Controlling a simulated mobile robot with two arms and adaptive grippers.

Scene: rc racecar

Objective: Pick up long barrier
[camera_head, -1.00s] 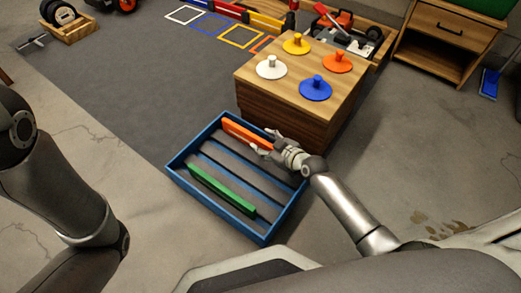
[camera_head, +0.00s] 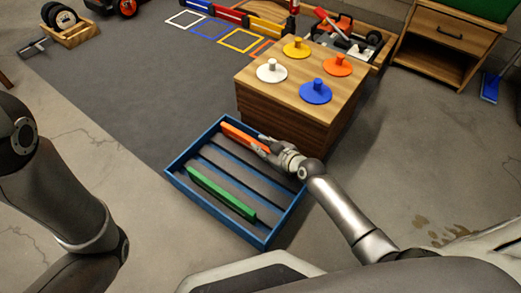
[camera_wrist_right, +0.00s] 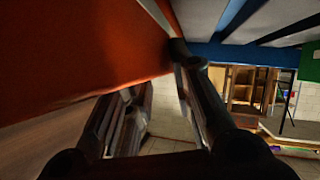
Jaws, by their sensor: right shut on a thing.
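A long orange barrier (camera_head: 238,137) lies along the far side of a blue-rimmed slotted tray (camera_head: 214,214). My right gripper (camera_head: 265,145) is shut on the orange barrier near its right end, with its fingers hiding that end. The barrier's orange face (camera_wrist_right: 80,50) fills the upper left of the right wrist view. I cannot tell whether the barrier is clear of the tray. A long green barrier (camera_head: 221,194) lies along the tray's near side. My left arm shows at the left, but its gripper is out of view.
A wooden block (camera_head: 290,100) with white, yellow, orange and blue cones stands right behind the tray. A wooden cabinet (camera_head: 445,45) is at the back right. Red, blue and yellow barriers (camera_head: 240,18) stand behind coloured floor squares. The grey mat (camera_head: 130,85) left of the tray is clear.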

